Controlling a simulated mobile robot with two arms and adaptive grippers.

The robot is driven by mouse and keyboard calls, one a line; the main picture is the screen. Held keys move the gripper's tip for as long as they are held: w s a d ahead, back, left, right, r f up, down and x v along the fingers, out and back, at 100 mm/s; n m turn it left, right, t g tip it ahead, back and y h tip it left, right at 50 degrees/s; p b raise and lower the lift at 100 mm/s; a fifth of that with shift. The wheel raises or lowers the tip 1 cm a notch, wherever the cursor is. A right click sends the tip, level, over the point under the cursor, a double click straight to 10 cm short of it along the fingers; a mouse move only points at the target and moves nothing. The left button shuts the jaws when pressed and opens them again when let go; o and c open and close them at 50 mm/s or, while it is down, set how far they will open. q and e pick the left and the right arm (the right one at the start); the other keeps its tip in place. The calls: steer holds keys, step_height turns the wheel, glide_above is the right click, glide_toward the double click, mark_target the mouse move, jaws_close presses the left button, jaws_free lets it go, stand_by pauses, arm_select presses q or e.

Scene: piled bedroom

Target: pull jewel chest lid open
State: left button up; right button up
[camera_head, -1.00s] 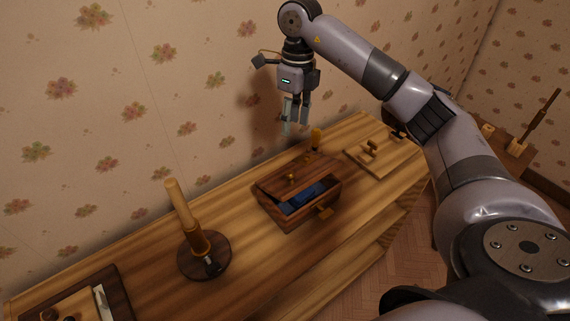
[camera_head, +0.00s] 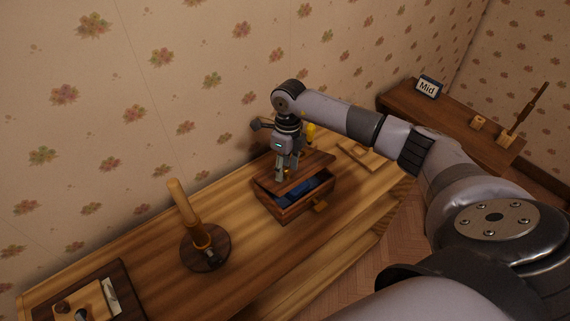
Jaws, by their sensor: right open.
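The jewel chest (camera_head: 292,207) is a dark brown wooden box on the wooden dresser top. Its lid (camera_head: 308,170) is tilted, raised a little at the front, and a blue inside shows through the gap. My left gripper is not in view.
A tray (camera_head: 125,290) lies at the dresser's left end. A board (camera_head: 362,155) lies behind my right arm. A side shelf with a "Mid" sign (camera_head: 428,87) stands at the back right.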

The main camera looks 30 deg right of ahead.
steer(key=shift+c, duration=0.5)
jaws_close()
stand_by(0.4)
